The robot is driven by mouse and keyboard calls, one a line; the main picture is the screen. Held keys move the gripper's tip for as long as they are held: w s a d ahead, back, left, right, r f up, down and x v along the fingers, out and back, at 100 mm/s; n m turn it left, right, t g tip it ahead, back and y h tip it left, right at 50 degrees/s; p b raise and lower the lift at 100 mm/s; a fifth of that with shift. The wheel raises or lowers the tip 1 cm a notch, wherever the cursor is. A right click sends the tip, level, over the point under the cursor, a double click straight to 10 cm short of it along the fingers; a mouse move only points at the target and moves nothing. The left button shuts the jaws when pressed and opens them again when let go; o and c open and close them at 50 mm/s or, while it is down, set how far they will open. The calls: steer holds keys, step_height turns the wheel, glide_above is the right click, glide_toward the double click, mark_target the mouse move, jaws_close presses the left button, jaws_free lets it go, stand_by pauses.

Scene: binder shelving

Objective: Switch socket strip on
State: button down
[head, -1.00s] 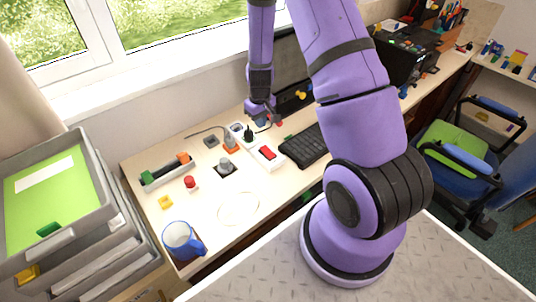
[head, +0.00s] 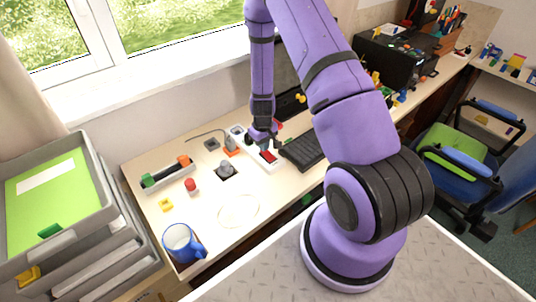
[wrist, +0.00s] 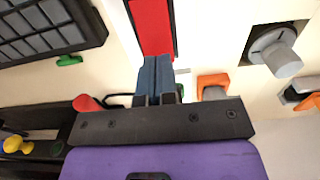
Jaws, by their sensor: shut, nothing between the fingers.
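The white socket strip (head: 273,166) lies on the desk, with a red rocker switch (head: 268,156) at its near end. The switch fills the upper middle of the wrist view as a bright red rectangle (wrist: 152,25) in a dark frame. My gripper (head: 267,147) is over the strip, beside the far end of the switch. Its blue-grey fingers (wrist: 155,62) are together and empty, with the tips at the switch's lower edge in the wrist view. I cannot tell whether they touch it, nor which way the rocker is tilted. The arm hides part of the strip.
A keyboard (head: 303,152) lies right of the strip. A red button (head: 191,185) and blue mug (head: 182,242) stand farther left. The near desk is mostly clear.

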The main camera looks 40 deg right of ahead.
steer(key=shift+f, duration=0.5)
stand_by(0.4)
step_height(320, 180, up, 15)
steer(key=shift+f, duration=0.15)
stand_by(1.0)
stand_by(0.4)
